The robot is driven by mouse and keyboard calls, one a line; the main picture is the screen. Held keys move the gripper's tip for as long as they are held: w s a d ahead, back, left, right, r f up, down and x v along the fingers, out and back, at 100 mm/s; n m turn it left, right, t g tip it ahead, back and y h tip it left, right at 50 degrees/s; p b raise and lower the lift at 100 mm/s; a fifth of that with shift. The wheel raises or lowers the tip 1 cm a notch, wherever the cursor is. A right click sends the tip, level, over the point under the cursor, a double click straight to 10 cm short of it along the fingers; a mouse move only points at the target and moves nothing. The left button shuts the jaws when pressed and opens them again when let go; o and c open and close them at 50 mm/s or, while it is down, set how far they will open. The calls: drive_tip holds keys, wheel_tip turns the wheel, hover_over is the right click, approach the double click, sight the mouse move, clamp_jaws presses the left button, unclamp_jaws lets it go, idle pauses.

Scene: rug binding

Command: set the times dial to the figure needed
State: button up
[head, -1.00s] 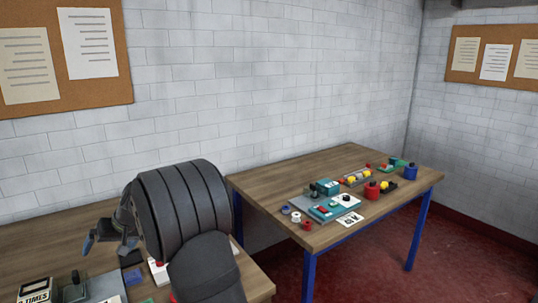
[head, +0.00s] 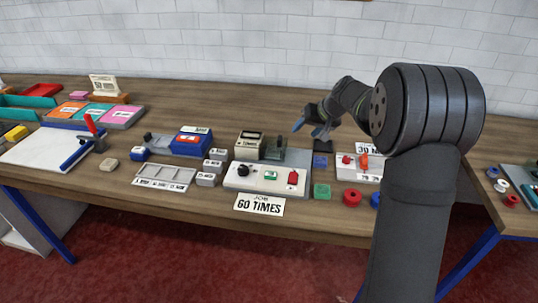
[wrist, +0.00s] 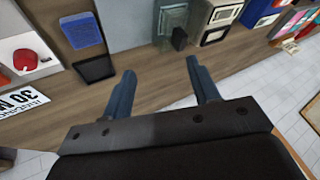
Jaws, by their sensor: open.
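A white control panel (head: 265,181) sits near the bench's front edge in the head view. It carries a black dial knob (head: 243,170), a green button (head: 270,175) and a red switch (head: 293,178). The dial's marks are too small to read. A job card (head: 259,204) in front reads what looks like "60 TIMES". Behind the panel stands a cream box (head: 248,146) with a dark label. My gripper (head: 312,127) is open and empty, behind and to the right of the panel. Its blue fingers also show spread apart in the wrist view (wrist: 160,70).
A grey device (head: 275,148) stands beside the cream box. To the right are a second white panel (head: 358,168) with a partly hidden "30" card, a green block (head: 321,191) and a red spool (head: 351,197). A grey tray (head: 165,177) and small blocks lie left.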

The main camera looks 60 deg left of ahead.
drive_tip(key=s+a+r+n+h, duration=0.3)
drive_tip(key=s+a+n, duration=0.1)
drive_tip(key=s+n, duration=0.7)
drive_tip(key=n+h, duration=0.3)
drive_tip(key=n, duration=1.2)
approach(243, 168)
drive_tip(key=shift+t, duration=0.4)
drive_tip(key=f, duration=0.5)
drive_tip(key=s+f, duration=0.1)
drive_tip(key=f, duration=0.2)
drive_tip(key=shift+a+f, duration=0.3)
drive_tip(key=shift+a, duration=0.1)
drive_tip(key=shift+c, duration=0.4)
drive_tip(key=c, duration=0.9)
